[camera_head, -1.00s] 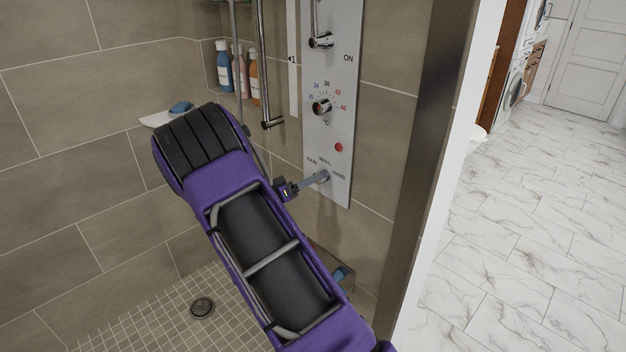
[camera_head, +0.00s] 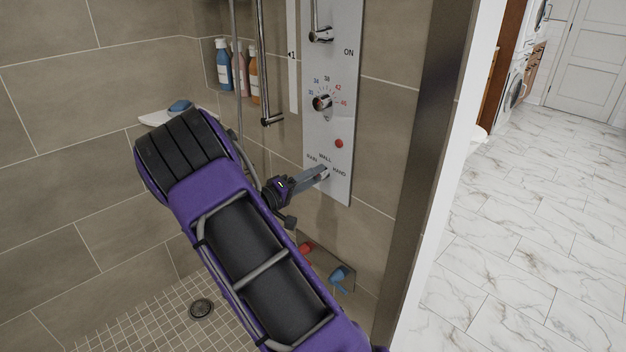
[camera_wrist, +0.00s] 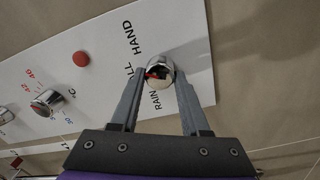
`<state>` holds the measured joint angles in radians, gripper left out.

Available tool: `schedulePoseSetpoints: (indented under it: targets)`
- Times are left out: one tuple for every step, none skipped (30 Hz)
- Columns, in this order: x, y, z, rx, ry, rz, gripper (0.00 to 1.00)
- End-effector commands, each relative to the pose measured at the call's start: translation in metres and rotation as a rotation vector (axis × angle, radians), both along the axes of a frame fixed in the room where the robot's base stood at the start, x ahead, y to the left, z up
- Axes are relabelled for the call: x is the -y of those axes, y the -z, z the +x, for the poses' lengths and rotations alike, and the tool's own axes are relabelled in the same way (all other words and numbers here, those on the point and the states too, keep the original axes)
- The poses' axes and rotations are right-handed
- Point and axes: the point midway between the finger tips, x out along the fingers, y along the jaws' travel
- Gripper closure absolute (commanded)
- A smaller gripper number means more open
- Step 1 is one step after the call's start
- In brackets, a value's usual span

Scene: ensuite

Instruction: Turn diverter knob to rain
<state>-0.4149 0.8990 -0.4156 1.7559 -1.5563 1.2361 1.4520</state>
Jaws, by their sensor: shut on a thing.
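The diverter knob (camera_wrist: 159,78) is a small chrome knob low on the white shower panel (camera_head: 340,100). RAIN, WALL and HAND labels surround it. In the wrist view it sits between the two grey fingers of my gripper (camera_wrist: 160,72), which is shut on it. A red mark on the knob's face appears to point toward the WALL label. In the head view my gripper (camera_head: 320,175) reaches the panel from the left, and its fingers mostly hide the knob.
Above are the temperature knob (camera_head: 322,103), a red button (camera_head: 339,143) and a chrome lever (camera_head: 320,35). A hand-shower rail (camera_head: 264,80) runs left of the panel. Bottles (camera_head: 223,65) and a soap dish (camera_head: 150,118) are at the back. Below is a niche with blue (camera_head: 339,277) and red items.

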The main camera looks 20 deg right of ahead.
Motion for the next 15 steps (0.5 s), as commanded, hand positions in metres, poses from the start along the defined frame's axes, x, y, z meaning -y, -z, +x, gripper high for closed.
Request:
schedulePoseSetpoints:
  targets:
    - [-0.001, 0.0007, 0.0001, -0.04, -0.001, -0.016, 1.0]
    - [-0.0007, 0.0007, 0.0, -0.068, -0.001, -0.026, 1.0]
    - [-0.0006, 0.0007, 0.0001, -0.103, 0.0, -0.039, 1.0]
    - [-0.0005, 0.0008, 0.0001, -0.131, -0.001, -0.048, 1.0]
    - [-0.0006, 0.0009, 0.0001, -0.158, -0.001, -0.058, 1.0]
    - [-0.0006, 0.001, 0.0001, -0.194, -0.001, -0.071, 1.0]
    - [-0.0006, 0.001, 0.0001, -0.221, -0.002, -0.081, 1.0]
    - [-0.0007, 0.0008, 0.0002, -0.247, -0.002, -0.091, 1.0]
    - [-0.0006, 0.0007, 0.0001, -0.283, -0.001, -0.104, 1.0]
    - [-0.0008, 0.0005, 0.0001, -0.309, -0.002, -0.114, 1.0]
    - [-0.0007, 0.0004, 0.0001, -0.336, -0.002, -0.123, 1.0]
    - [-0.0007, 0.0004, 0.0001, -0.372, -0.001, -0.136, 1.0]
    - [-0.0007, 0.0006, 0.0, -0.399, -0.001, -0.146, 1.0]
    - [-0.0007, 0.0006, -0.0001, -0.425, -0.001, -0.155, 1.0]
    - [-0.0006, 0.0008, -0.0002, -0.462, -0.002, -0.17, 1.0]
